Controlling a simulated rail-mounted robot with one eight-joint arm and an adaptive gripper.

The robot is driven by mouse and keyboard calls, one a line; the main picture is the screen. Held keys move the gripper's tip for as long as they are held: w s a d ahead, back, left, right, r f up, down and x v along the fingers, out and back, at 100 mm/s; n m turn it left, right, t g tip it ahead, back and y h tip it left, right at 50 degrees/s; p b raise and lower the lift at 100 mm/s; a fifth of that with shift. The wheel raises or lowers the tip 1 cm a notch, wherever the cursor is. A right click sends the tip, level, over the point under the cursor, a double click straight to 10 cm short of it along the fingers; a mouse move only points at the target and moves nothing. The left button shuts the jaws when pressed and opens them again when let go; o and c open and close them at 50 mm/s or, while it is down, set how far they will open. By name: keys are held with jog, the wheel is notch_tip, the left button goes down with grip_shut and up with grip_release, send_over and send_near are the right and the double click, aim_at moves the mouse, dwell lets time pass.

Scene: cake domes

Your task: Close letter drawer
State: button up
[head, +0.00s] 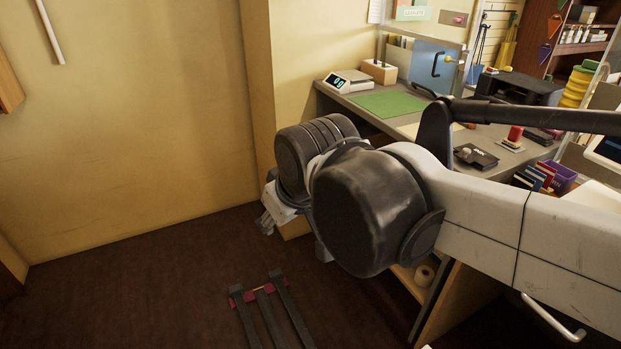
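No drawer can be told for certain as the letter drawer. A pale curved handle (553,319) shows low at the right, below the desk; the front it belongs to is mostly hidden by my arm and dark. A blue-grey panel (431,66) with a dark handle stands at the back of the desk, with paper folders beside it. My gripper (267,222) shows only in part behind my dark wrist joints, left of the desk's front. It is apart from the handle and the panel. Its fingers are too hidden to tell open or shut.
The desk (340,98) holds a scale (348,80), a green mat (389,103) and a black tray (519,87). Open shelving with a paper roll (424,275) is underneath. Dark bars with red ends (268,305) lie low on the floor. Bare floor lies left.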

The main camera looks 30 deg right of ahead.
jog(key=w+d+r+n, duration=0.1)
jog(key=w, duration=0.2)
jog(key=w+d+r+n+g, duration=0.1)
jog(key=w, duration=0.3)
jog(key=w+d+r+n+h, duration=0.1)
jog(key=w+d, duration=0.1)
jog(key=w, duration=0.2)
jog(key=shift+d+n+g, duration=0.1)
jog(key=shift+n+g, duration=0.2)
jog(key=shift+n, duration=0.1)
grip_shut()
jog(key=w+d+f+n+g+h, duration=0.1)
jog(key=w+d+f+n, duration=0.25)
jog(key=w, duration=0.45)
jog(key=w+d+f+n+g+b, duration=0.1)
jog(key=w+d+f+n, duration=0.1)
jog(key=w+d, duration=0.4)
jog(key=w+d+f+n+g+h, duration=0.1)
jog(key=w+d+f+n+g, duration=0.15)
jog(key=w, duration=0.65)
jog(key=w+d+f+n+b, duration=0.1)
jog(key=w+d+f, duration=0.2)
jog(key=d+f, duration=0.4)
jog(key=w+d+f+n+h+b, duration=0.1)
jog(key=w+d+f+n+b, duration=0.1)
jog(key=d+f, duration=0.6)
jog(key=shift+w+d+f+g, duration=0.2)
jog(key=shift+w+f+g, duration=0.25)
jog(key=shift+f, duration=2.6)
